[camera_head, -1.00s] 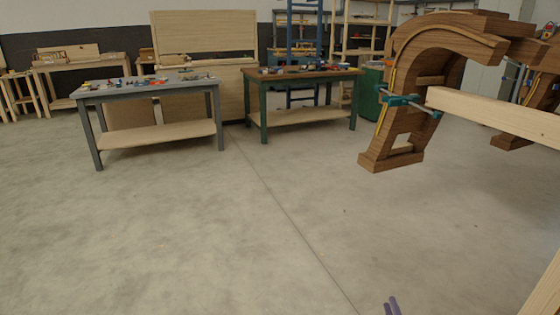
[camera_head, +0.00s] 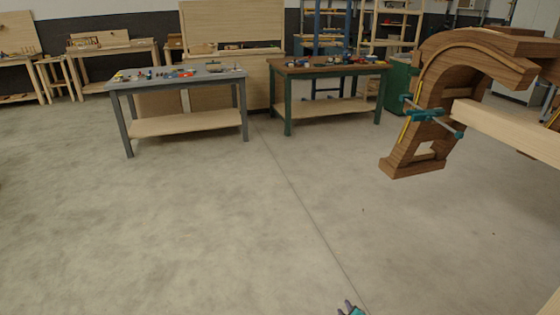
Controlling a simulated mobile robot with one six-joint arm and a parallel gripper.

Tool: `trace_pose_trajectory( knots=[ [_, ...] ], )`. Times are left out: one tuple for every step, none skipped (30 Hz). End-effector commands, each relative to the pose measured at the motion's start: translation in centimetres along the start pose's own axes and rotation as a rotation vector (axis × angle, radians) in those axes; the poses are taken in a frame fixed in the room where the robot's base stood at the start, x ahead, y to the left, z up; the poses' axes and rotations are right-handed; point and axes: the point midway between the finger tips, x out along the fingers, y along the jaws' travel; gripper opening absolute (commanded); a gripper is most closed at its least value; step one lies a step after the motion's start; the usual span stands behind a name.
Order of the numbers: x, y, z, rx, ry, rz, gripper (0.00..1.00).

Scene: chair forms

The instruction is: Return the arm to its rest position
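My gripper (camera_head: 348,307) shows only as a small part at the bottom edge, right of the middle. Two short dark fingertips stick up with a gap between them, and a bit of teal shows beside them. No object is seen between the fingers. The rest of my arm is outside the picture. The gripper appears in front of bare concrete floor, well apart from the benches and the wooden form.
A curved brown wooden form (camera_head: 428,90) with teal clamps (camera_head: 430,113) and a pale beam (camera_head: 505,128) stands at the right. A grey workbench (camera_head: 180,83) and a green workbench (camera_head: 328,70) with small tools stand at the back. The middle floor (camera_head: 230,220) is clear.

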Motion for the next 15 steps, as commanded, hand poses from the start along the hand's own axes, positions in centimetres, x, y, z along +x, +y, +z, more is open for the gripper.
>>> trace_pose_trajectory(
  knots=[
    [-1.3,-0.5,-0.9,0.020,-0.028,-0.038,0.28],
    [-1.7,-1.1,-0.9,0.034,-0.048,-0.059,0.28],
    [-2.4,-1.8,-1.1,0.054,-0.075,-0.089,0.28],
    [-2.8,-2.4,-1.1,0.068,-0.097,-0.110,0.28],
    [-3.3,-2.9,-1.2,0.083,-0.118,-0.131,0.28],
    [-4.0,-3.7,-1.2,0.103,-0.148,-0.159,0.28],
    [-4.6,-4.2,-1.2,0.116,-0.171,-0.180,0.28],
    [-5.2,-4.7,-1.1,0.132,-0.194,-0.200,0.28],
    [-6.0,-5.5,-1.1,0.150,-0.226,-0.228,0.28],
    [-6.5,-6.0,-0.9,0.165,-0.250,-0.247,0.28],
    [-7.2,-6.5,-0.8,0.181,-0.275,-0.267,0.28],
    [-8.0,-7.2,-0.7,0.200,-0.308,-0.292,0.28],
    [-8.7,-7.7,-0.6,0.215,-0.334,-0.310,0.28],
    [-9.4,-8.2,-0.4,0.230,-0.359,-0.329,0.28],
    [-10.3,-8.9,-0.1,0.250,-0.396,-0.353,0.28]
  ],
)
